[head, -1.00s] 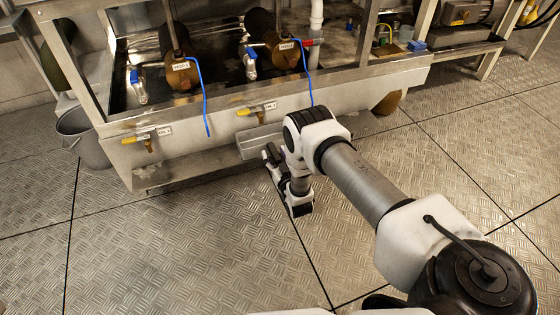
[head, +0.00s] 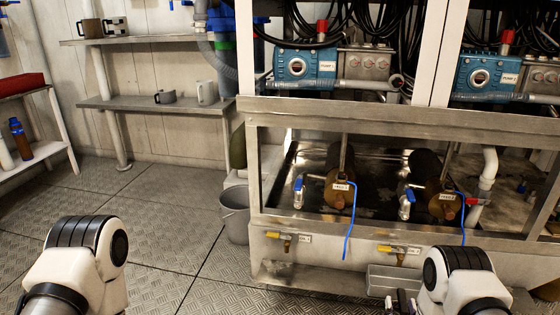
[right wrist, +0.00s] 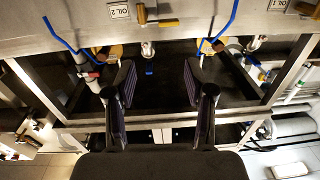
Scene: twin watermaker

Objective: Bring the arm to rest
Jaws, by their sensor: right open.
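My right arm (head: 462,275) comes in at the bottom right of the head view. Its gripper (head: 402,302) is cut off by the lower edge there, low in front of the machine's grey lower ledge. In the right wrist view the two fingers of the right gripper (right wrist: 158,82) stand wide apart with nothing between them. Beyond them are the machine's dark open bay (right wrist: 155,75) and blue hoses (right wrist: 58,33). My left arm (head: 80,262) shows at the bottom left of the head view, only as a white and black joint. Its gripper is out of frame.
The watermaker's steel frame (head: 380,111) fills the right, with pumps (head: 305,68) above and yellow-handled valves (head: 285,237) below. A grey bucket (head: 234,220) stands at its left corner. Shelves (head: 150,103) with mugs are at the back left. The floor between is clear.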

